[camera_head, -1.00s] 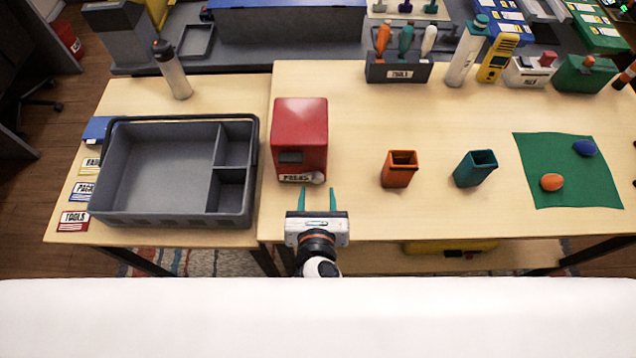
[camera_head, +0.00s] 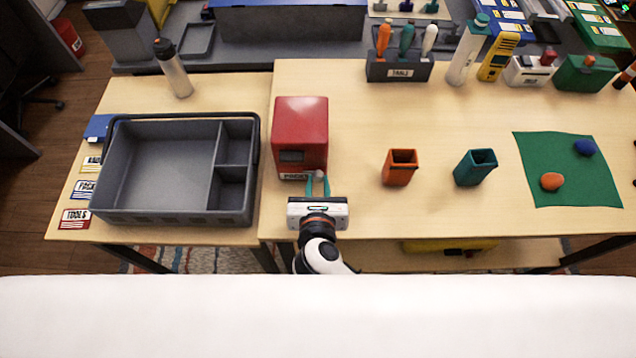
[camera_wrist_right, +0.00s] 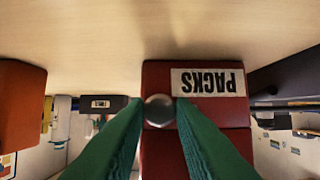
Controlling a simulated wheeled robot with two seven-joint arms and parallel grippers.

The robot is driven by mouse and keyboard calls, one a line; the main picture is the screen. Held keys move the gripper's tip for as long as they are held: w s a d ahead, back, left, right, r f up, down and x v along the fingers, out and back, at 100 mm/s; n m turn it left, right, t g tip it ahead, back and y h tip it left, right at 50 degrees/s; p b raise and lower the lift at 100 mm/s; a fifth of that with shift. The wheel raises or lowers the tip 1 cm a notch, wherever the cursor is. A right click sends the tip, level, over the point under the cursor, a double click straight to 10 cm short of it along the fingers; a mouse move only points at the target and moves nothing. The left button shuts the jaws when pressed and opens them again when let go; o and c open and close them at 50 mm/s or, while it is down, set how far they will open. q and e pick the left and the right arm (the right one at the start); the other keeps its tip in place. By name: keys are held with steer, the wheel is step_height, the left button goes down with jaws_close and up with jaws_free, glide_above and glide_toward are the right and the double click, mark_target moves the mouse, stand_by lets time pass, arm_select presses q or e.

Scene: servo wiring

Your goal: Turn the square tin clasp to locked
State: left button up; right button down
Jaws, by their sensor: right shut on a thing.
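The square tin is a red box (camera_head: 301,125) left of the middle of the table, with a dark patch and a PACKS label on its front. In the right wrist view the tin (camera_wrist_right: 160,75) appears upside down, with a round grey metal clasp knob (camera_wrist_right: 159,110) beside the label. My right gripper (camera_head: 318,185) is at the tin's lower front right corner, its green fingers closed on the knob. In the right wrist view the fingers (camera_wrist_right: 160,112) sit on either side of the knob. The clasp's turn position cannot be told. My left gripper is out of view.
A grey divided tray (camera_head: 160,175) stands left of the tin. An orange cup (camera_head: 400,170) and a teal cup (camera_head: 475,168) stand to the right. A green mat (camera_head: 560,190) lies at the far right. Table between tin and orange cup is clear.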

steer(key=shift+d+r+m+y+p, duration=0.1)
steer(key=shift+m+y+p, duration=0.4)
steer(key=shift+p, duration=0.25)
steer(key=shift+m+p, duration=0.3)
steer(key=shift+m, duration=0.1)
steer(key=shift+d+m+y, duration=0.1)
steer(key=shift+m+y, duration=0.4)
steer(key=shift+y, duration=0.1)
steer(key=shift+d+f+m+y, duration=0.1)
steer(key=shift+f+m+y, duration=0.15)
steer(key=shift+m+y, duration=0.5)
steer(key=shift+m, duration=0.25)
steer(key=c, duration=1.2)
jaws_free()
steer(key=shift+c, duration=0.2)
steer(key=shift+s, duration=0.1)
